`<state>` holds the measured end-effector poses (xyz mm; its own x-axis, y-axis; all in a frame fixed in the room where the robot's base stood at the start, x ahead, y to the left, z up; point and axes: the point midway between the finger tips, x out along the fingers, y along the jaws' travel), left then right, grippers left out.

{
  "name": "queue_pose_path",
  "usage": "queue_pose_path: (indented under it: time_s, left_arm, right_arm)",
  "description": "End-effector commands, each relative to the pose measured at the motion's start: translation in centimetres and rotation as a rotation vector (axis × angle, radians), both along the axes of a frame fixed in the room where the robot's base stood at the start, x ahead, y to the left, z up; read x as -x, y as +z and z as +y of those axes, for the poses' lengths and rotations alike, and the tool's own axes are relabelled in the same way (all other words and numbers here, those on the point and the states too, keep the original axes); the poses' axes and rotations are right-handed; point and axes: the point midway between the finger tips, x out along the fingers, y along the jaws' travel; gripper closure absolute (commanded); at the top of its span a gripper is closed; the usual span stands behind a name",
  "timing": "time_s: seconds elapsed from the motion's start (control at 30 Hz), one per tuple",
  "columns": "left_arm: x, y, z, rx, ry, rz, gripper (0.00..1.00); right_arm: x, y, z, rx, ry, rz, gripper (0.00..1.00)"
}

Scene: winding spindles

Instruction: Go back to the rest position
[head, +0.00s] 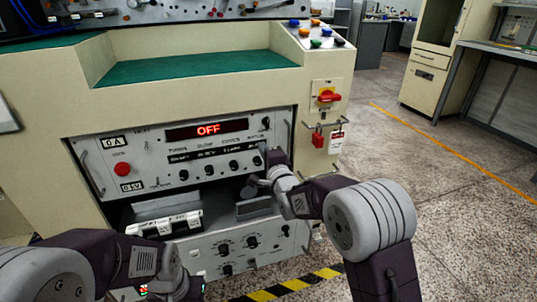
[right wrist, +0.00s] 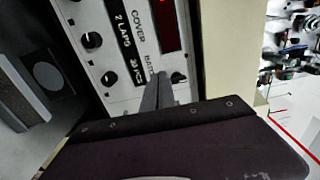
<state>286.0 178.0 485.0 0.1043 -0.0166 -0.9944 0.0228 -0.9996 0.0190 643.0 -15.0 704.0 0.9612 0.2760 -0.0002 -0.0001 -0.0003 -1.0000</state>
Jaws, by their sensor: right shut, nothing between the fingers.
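My right gripper (head: 272,158) is in front of the right part of the grey instrument panel (head: 102,158) in the head view. In the right wrist view its two dark fingers (right wrist: 157,92) are together with nothing between them, close to the panel's lettering and knobs. Whether the fingertips touch the panel, I cannot tell. My left arm (head: 140,262) comes in at the lower left of the head view, low in front of the cabinet. Its gripper fingers do not show.
The panel has a red OFF display (head: 208,129) and a red button (head: 122,169). A red rotary switch (head: 328,96) and a red padlock (head: 318,138) are on the cabinet's right side. Floor at right is clear.

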Motion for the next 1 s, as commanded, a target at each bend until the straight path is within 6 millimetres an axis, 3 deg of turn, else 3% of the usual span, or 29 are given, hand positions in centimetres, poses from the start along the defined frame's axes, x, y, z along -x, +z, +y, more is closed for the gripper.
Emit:
queue_pose_path:
  time_s: [0.2, 0.47, 0.57, 0.67, 0.7, 0.8, 1.0]
  left_arm:
    - [0.0, 1.1, 0.0, 0.0, 0.0, 0.0, 0.64]
    - [0.0, 1.5, 0.0, 0.0, 0.0, 0.0, 0.64]
    - [0.0, 2.5, 0.0, 0.0, 0.0, 0.0, 0.64]
    - [0.0, 4.7, 0.0, 0.0, 0.0, 0.001, 0.64]
    - [0.0, 5.4, 0.0, 0.0, 0.0, 0.0, 0.64]
    - [0.0, 6.0, 0.0, 0.0, 0.0, 0.0, 0.64]
    - [0.0, 6.6, 0.0, 0.0, 0.0, 0.0, 0.64]
  right_arm:
    - [3.3, 0.1, -0.9, 0.001, 0.001, 0.002, 1.0]
    - [3.9, 0.4, -1.7, 0.0, -0.01, -0.001, 1.0]
    - [3.7, 3.6, -3.7, -0.011, -0.046, -0.037, 1.0]
    - [5.0, 7.6, -8.7, 0.001, -0.128, -0.023, 1.0]
    - [6.4, 6.2, -10.9, 0.094, -0.162, 0.072, 1.0]
    - [10.4, 0.5, -13.9, 0.378, -0.152, 0.311, 1.0]
    - [21.0, -8.9, -16.3, 0.857, 0.12, 0.703, 1.0]
